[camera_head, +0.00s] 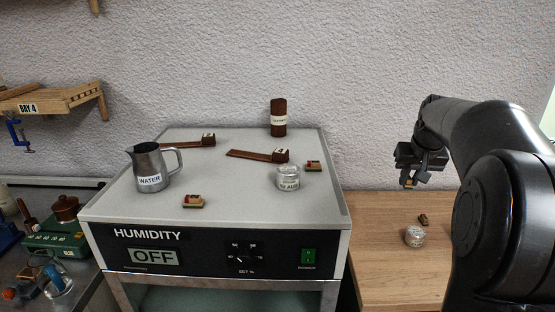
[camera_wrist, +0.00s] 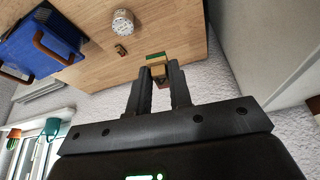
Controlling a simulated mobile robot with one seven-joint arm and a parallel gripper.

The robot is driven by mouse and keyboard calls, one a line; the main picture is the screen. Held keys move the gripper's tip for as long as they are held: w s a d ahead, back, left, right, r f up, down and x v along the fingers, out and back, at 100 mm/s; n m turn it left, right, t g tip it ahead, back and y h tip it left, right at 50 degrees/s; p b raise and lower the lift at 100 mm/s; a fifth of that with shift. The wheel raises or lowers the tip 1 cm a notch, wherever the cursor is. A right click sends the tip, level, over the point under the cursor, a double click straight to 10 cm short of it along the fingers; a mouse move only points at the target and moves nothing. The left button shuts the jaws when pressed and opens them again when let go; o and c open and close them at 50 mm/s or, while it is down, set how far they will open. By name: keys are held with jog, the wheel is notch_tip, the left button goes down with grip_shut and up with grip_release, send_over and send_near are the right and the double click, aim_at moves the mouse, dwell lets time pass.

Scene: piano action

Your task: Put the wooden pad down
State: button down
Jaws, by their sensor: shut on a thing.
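My gripper (camera_head: 408,178) is shut on a small wooden pad (camera_wrist: 157,62) with a green face, seen between the two fingertips in the wrist view. My gripper also shows there (camera_wrist: 160,76). In the head view the pad is mostly hidden and only a small light bit shows at the fingertips. My gripper is above the wooden table (camera_head: 385,275), right of the humidity cabinet, and the pad looks clear of the tabletop.
A blue box (camera_wrist: 45,48) shows in the wrist view.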

jog(key=w+a+r+n, duration=0.1)
jog(key=a+r+n, duration=0.1)
jog(key=a, duration=0.5)
jog(key=w+a+r+n+y, duration=0.1)
jog(key=a+r+n, duration=0.1)
jog(key=a, duration=0.6)
jog(key=w+a+r+n+y, duration=0.1)
jog(key=a+r, duration=0.2)
jog(key=a, duration=0.4)
jog(key=shift+w+a+n, duration=0.15)
jog(key=shift+a+n, duration=0.15)
jog(key=shift+n, duration=0.1)
jog(key=s+a+r+n+g+y, duration=0.1)
jog(key=s+a+r+n, duration=0.15)
jog(key=a, duration=0.55)
jog(key=s+a+r+n+y, duration=0.1)
jog(key=s+a+r+n, duration=0.15)
jog(key=a, duration=0.65)
send_over(205, 182)
jog(key=s+d, duration=0.1)
notch_tip(205, 182, down, 6)
jog(key=shift+f, duration=2.2)
jog(key=shift+f, duration=0.1)
jog(key=c, duration=1.3)
grip_release()
